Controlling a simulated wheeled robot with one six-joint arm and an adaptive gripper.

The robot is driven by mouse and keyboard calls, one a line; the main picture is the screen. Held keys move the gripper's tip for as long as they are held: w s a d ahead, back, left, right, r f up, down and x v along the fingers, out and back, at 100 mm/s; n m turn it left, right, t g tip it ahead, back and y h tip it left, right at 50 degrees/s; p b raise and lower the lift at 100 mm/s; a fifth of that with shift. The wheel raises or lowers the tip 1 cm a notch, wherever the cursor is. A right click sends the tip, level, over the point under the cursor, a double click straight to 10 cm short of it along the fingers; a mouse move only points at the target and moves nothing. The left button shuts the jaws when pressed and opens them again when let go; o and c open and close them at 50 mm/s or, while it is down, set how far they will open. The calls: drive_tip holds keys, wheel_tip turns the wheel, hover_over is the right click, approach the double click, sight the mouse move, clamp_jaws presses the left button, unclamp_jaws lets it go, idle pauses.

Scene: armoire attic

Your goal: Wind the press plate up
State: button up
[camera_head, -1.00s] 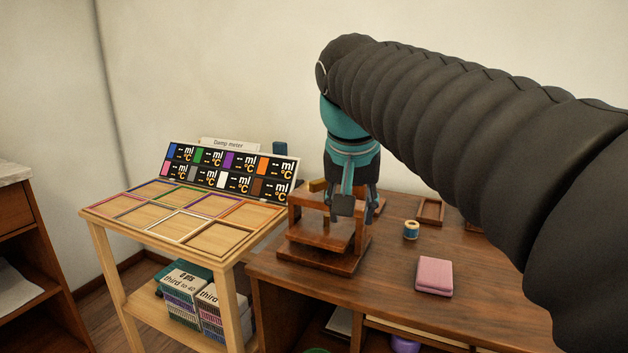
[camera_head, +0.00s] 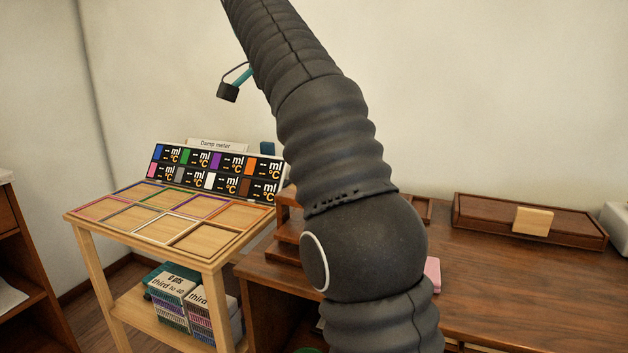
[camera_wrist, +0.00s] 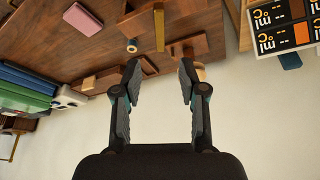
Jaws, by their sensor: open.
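The wooden press stands at the left end of the brown desk. In the head view my arm hides most of it; only the left edge of its frame (camera_head: 286,213) and part of its base show. Its press plate and the plate's height cannot be made out. In the wrist view, which is upside down, the press (camera_wrist: 188,14) is near the top edge, with a yellowish bar (camera_wrist: 159,28) beside it that looks like its handle. My gripper (camera_wrist: 159,75) is open and empty, with its fingers apart from the press.
A stand with coloured frames (camera_head: 168,218) and a damp meter panel (camera_head: 215,170) is left of the desk. A pink block (camera_wrist: 82,18), a spool (camera_wrist: 132,46) and a long wooden box (camera_head: 490,222) are on the desk. The desk's right front is clear.

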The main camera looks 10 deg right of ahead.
drive_tip(key=x, duration=1.3)
drive_tip(key=shift+f, duration=0.2)
drive_tip(key=shift+c, duration=0.3)
clamp_jaws()
